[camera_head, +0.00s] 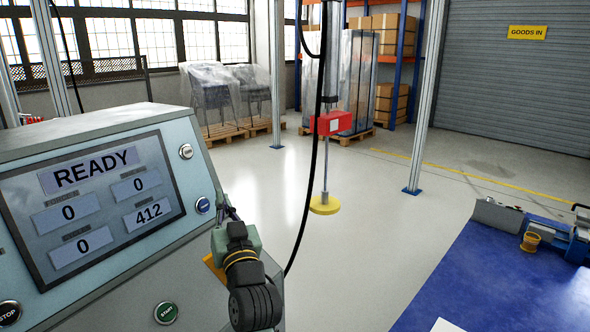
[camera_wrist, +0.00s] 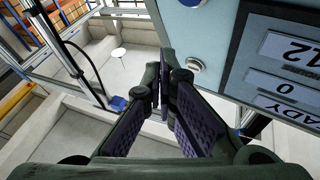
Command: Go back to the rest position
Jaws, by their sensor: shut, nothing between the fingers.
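My gripper (camera_wrist: 163,82) is in the middle of the wrist view, its two dark padded fingers drawn together at the tips with nothing between them. In the head view my gripper (camera_head: 229,210) is partly hidden behind my own green and black wrist, just right of the control panel's edge. The grey control panel (camera_head: 160,270) fills the left of the head view; its screen (camera_head: 95,205) reads READY, with several number boxes, one showing 412.
A test rig with a red block (camera_head: 333,123) and yellow disc (camera_head: 325,205) hangs beyond the gripper. A black cable (camera_head: 311,170) runs down between. A blue-topped bench (camera_head: 480,285) is at lower right. Open floor (camera_head: 390,230) lies between.

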